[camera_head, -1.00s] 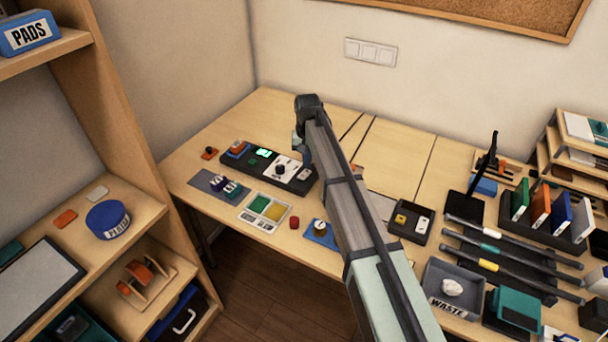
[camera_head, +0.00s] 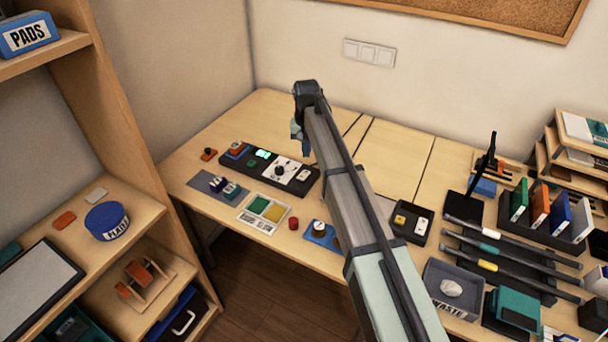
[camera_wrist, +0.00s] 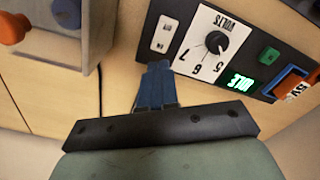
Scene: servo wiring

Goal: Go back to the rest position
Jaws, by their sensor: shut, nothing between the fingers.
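My gripper (camera_head: 299,147) is raised over the back of the table, by the right end of the black power unit (camera_head: 262,168). In the wrist view my gripper (camera_wrist: 157,70) shows as narrow blue fingers, shut and empty. They overlap the edge of the power unit (camera_wrist: 180,50) in that view; I see no clear contact. The unit has a white VOLTS dial panel, a lit green IDLE display (camera_wrist: 240,82) and an orange switch (camera_wrist: 290,82). My arm hides part of the table behind it.
Two small dark blocks sit on a grey mat (camera_head: 199,180) at the left. A green-and-yellow tray (camera_head: 265,209) and red cap (camera_head: 293,223) are near the front edge. The waste bin (camera_head: 432,277), rods and upright coloured holders fill the right. A shelf (camera_head: 140,205) stands at left.

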